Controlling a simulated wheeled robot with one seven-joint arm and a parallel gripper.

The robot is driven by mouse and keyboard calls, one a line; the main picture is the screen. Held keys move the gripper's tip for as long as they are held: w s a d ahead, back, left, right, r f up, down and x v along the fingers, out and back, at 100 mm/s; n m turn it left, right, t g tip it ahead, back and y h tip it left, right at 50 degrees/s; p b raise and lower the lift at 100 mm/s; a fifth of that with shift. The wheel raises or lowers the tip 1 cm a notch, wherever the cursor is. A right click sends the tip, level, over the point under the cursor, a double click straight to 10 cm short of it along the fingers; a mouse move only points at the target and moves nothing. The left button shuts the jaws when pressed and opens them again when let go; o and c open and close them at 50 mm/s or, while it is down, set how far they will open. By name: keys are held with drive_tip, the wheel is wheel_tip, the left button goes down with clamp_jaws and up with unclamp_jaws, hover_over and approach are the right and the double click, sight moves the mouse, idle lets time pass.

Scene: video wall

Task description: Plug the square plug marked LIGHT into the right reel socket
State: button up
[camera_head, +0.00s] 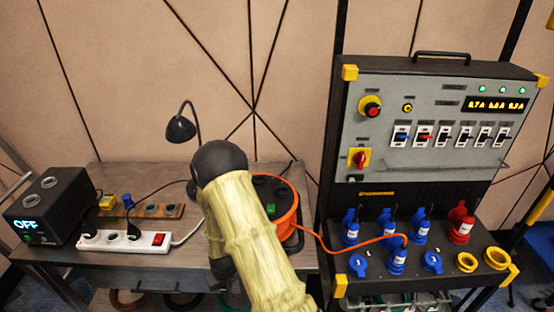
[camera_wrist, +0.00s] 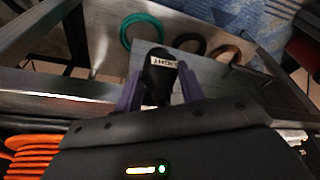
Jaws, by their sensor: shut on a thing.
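In the wrist view my gripper (camera_wrist: 160,88) is shut on a black plug (camera_wrist: 160,78) with a white label, which appears upside down and seems to read LIGHT. The plug's pins are not visible. In the head view the orange cable reel (camera_head: 289,221) stands on the table at the right of my arm, partly hidden by it. Dark sockets and a green switch (camera_head: 271,209) show on its top. In the wrist view orange cable windings (camera_wrist: 30,155) show at the lower left. My gripper and the plug are hidden behind my arm in the head view.
A white power strip (camera_head: 140,240), wooden socket board (camera_head: 160,211), desk lamp (camera_head: 180,128) and black box reading OFF (camera_head: 50,205) are at left. A control panel with blue connectors (camera_head: 397,262) stands at right. Cable coils (camera_wrist: 140,28) lie below the table edge.

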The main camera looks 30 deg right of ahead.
drive_tip(key=shift+s+d+r, duration=0.1)
drive_tip(key=shift+s+r, duration=0.05)
drive_tip(key=shift+s, duration=0.05)
